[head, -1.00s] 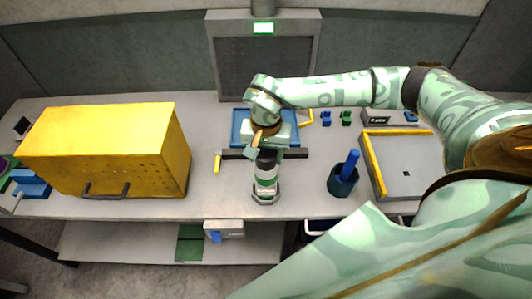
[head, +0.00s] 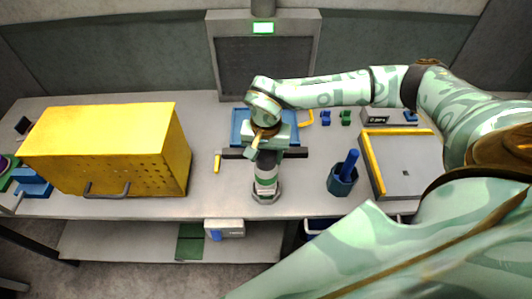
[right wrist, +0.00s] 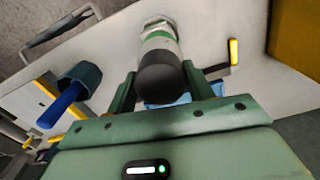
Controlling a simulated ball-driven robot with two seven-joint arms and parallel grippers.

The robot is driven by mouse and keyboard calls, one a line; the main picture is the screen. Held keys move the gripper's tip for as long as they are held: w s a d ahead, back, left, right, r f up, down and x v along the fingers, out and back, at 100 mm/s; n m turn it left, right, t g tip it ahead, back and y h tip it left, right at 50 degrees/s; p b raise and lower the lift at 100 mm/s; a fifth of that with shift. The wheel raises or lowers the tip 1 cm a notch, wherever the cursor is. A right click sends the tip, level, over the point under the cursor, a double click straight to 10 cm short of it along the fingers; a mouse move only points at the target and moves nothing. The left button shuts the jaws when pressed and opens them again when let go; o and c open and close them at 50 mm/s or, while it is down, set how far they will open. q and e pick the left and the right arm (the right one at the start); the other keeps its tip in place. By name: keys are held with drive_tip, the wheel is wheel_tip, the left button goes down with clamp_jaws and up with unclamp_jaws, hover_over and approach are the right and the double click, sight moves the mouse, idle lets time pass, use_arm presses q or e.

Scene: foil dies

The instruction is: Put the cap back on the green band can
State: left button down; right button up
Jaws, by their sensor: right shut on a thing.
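The green band can (head: 265,185) stands upright in a grey hexagonal holder (head: 268,196) near the table's front edge. It is white and grey with a green band, which also shows in the right wrist view (right wrist: 157,34). A dark round cap (head: 265,159) is at the can's top end and covers its mouth; whether it is fully seated I cannot tell. The cap fills the space between my fingers in the right wrist view (right wrist: 160,74). My right gripper (head: 266,150) is shut on the cap, directly over the can. My left gripper is not in view.
A yellow box (head: 105,148) with a handle stands left. A dark blue cup (head: 342,182) with a blue rod is to the right, beside a yellow-edged tray (head: 400,185). A blue tray (head: 237,125) and a dark bar (head: 232,153) lie behind the can.

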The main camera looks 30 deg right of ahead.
drive_tip(key=o, duration=1.5)
wheel_tip(320, 180, up, 7)
drive_tip(key=p, duration=0.6)
clamp_jaws()
idle(0.3)
drive_tip(key=shift+f, duration=0.2)
idle(0.8)
